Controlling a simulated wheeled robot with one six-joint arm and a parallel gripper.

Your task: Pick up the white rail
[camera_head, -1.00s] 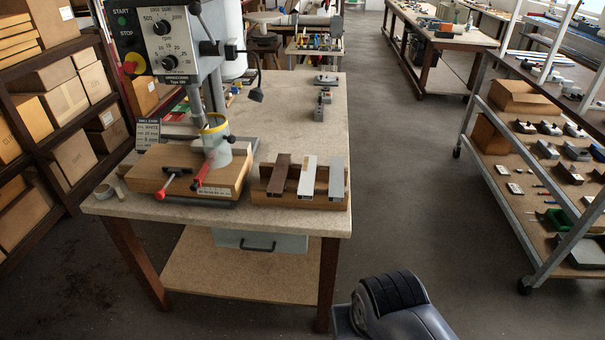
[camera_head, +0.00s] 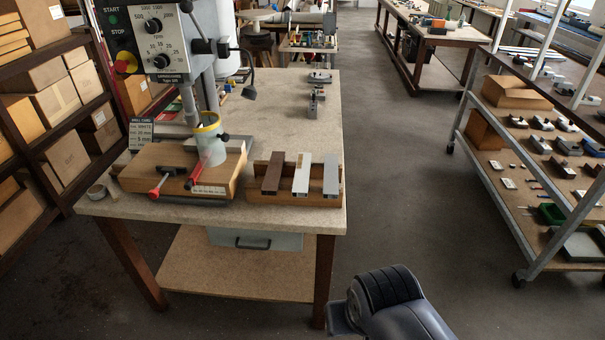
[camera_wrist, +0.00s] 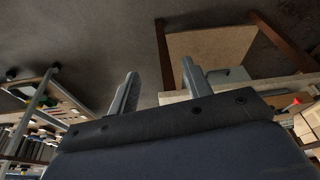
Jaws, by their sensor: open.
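The white rail (camera_head: 302,175) lies in a wooden holder (camera_head: 257,191) at the front right of the workbench in the head view. It is the middle one of three rails, between a brown rail (camera_head: 273,172) and a grey rail (camera_head: 331,175). In the wrist view my gripper (camera_wrist: 160,88) is open, with its two grey fingers apart and nothing between them. It is away from the rails, and the white rail cannot be made out in the wrist view. In the head view the gripper fingers are not seen; only part of my arm shows at the bottom.
A drill press (camera_head: 175,40) stands on the bench (camera_head: 290,110) left of the holder, with a wooden block and red-handled clamps (camera_head: 197,172) at its base. Shelves of boxes (camera_head: 60,110) are at left, a metal rack (camera_head: 530,180) at right. The floor between bench and rack is clear.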

